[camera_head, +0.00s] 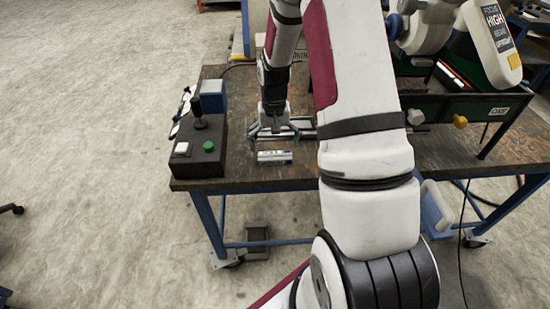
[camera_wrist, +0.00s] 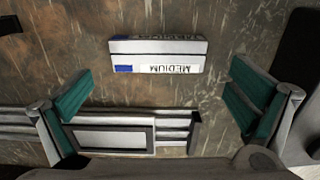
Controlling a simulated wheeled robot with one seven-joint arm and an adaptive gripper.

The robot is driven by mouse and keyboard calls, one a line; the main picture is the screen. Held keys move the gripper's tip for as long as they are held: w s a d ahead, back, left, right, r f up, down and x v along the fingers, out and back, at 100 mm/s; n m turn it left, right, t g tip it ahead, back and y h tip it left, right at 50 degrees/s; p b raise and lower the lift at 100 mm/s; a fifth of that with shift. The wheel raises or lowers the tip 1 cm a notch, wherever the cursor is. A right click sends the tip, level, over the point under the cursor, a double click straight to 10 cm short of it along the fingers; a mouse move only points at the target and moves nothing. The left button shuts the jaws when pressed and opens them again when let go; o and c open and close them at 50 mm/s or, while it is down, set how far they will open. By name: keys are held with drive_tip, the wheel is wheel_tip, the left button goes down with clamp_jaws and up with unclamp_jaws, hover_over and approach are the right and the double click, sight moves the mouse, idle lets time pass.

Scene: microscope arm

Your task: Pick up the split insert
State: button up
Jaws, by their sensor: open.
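My gripper (camera_head: 272,132) points down over the worn wooden bench, its teal-padded fingers spread wide; the wrist view shows it too (camera_wrist: 160,105). A metal piece (camera_wrist: 120,139) with a framed pale panel and parallel bars lies low in the wrist view, reaching across to the left finger, which hides part of it. In the head view, metal bars (camera_head: 303,126) show beside the fingers. A small silver block (camera_wrist: 157,55) with a blue-and-white MEDIUM label lies apart from the fingers; the head view shows it near the front edge (camera_head: 274,156). I cannot tell which piece is the split insert.
A dark green-fronted machine (camera_head: 470,108) stands at the right. The bench front edge is close to the block. My arm covers the bench's middle.

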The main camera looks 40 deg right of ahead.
sight(275, 155)
drive_tip(key=shift+s+f, duration=0.1)
drive_tip(key=shift+f, duration=2.25)
drive_tip(key=c, duration=1.7)
